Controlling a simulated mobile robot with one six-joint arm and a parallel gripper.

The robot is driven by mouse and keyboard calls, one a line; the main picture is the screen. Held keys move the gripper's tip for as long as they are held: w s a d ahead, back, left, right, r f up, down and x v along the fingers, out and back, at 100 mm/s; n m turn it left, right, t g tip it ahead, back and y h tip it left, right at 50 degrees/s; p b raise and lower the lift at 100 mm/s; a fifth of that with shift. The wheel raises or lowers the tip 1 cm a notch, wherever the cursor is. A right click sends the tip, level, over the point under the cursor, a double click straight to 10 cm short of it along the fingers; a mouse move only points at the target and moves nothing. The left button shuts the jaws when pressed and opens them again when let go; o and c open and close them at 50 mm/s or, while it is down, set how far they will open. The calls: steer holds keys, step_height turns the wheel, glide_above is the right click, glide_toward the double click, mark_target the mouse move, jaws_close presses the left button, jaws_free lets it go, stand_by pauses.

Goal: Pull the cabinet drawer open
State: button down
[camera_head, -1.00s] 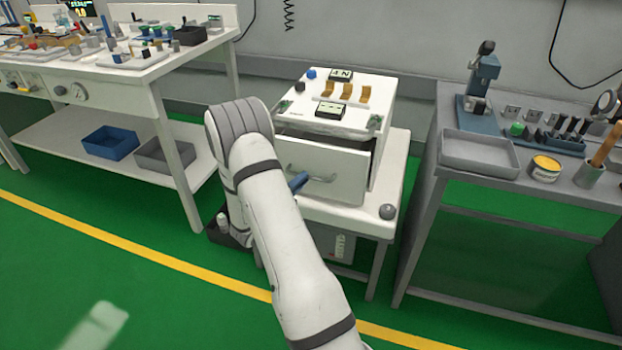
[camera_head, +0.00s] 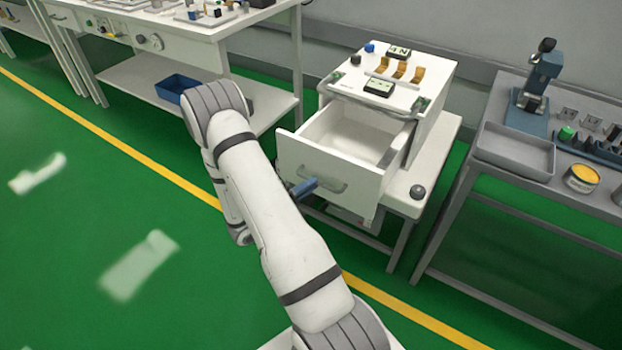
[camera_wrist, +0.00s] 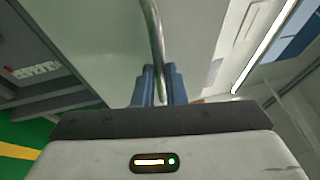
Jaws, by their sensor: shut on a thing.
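The white cabinet (camera_head: 427,135) stands on a small white table. Its drawer (camera_head: 325,168) is pulled well out toward me, and its empty-looking white inside shows from above. The drawer has a curved metal handle (camera_head: 347,184) on its front. My gripper (camera_head: 304,187) is at the handle, partly hidden behind my arm. In the wrist view, the blue fingers of my gripper (camera_wrist: 159,84) are shut on the metal handle (camera_wrist: 154,35), close to the drawer front (camera_wrist: 100,50).
A grey ball (camera_head: 417,192) sits on the small table (camera_head: 440,160). A grey bench with a tray (camera_head: 515,150) stands at the right. A long white workbench (camera_head: 215,30) with a blue bin (camera_head: 172,88) below is at the left. Green floor is free in front.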

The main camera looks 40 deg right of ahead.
steer(key=shift+w, duration=0.25)
steer(key=c, duration=1.8)
jaws_free()
steer(key=shift+w, duration=0.15)
steer(key=o, duration=0.3)
steer(key=a+f, duration=0.1)
steer(key=a, duration=0.6)
steer(key=shift+a+f+p, duration=0.2)
steer(key=shift+a+p, duration=0.15)
steer(key=shift+p, duration=0.05)
steer(key=shift+r, duration=0.1)
